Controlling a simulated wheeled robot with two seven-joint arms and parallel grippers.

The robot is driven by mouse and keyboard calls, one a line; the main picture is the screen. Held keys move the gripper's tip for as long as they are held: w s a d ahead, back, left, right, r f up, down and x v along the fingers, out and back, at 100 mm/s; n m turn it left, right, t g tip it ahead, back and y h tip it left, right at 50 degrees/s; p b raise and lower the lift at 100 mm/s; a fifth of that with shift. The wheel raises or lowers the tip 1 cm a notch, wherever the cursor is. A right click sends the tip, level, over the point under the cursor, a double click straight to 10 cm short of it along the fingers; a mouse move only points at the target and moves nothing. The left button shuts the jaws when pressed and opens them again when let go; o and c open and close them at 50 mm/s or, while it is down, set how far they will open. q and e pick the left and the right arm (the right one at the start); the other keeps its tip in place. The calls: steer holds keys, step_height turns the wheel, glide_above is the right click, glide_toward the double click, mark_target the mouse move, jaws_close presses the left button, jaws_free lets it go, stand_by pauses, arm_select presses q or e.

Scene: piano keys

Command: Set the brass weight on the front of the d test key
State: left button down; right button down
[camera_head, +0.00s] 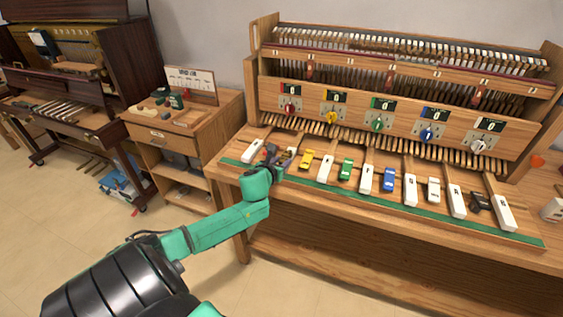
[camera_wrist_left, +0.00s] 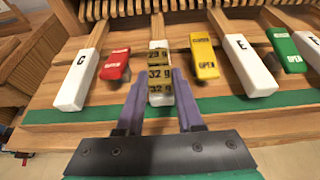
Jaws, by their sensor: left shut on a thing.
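My left gripper (camera_head: 281,166) is at the left part of the key row. In the left wrist view its two purple fingers (camera_wrist_left: 161,88) are shut on the brass weight (camera_wrist_left: 160,66), a gold block with dark gram markings. The weight is over the front part of the white d test key (camera_wrist_left: 158,44), whose lettering it hides. White shows behind and just in front of it. I cannot tell whether the weight touches the key. In the head view the gripper mostly hides the weight and this key. My right gripper is not in view.
A red latch (camera_wrist_left: 115,65) and the C key (camera_wrist_left: 80,80) lie left of the d key. A yellow latch (camera_wrist_left: 204,58) and the E key (camera_wrist_left: 249,66) lie right. A green strip (camera_head: 400,207) runs along the front edge. Dials and displays stand behind.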

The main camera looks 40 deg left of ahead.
arm_select(q)
steer(key=shift+f, duration=0.35)
steer(key=shift+c, duration=2.3)
jaws_free()
steer(key=shift+s+d+r, duration=0.1)
steer(key=shift+s, duration=0.2)
steer(key=p+v, duration=0.1)
steer(key=v, duration=1.3)
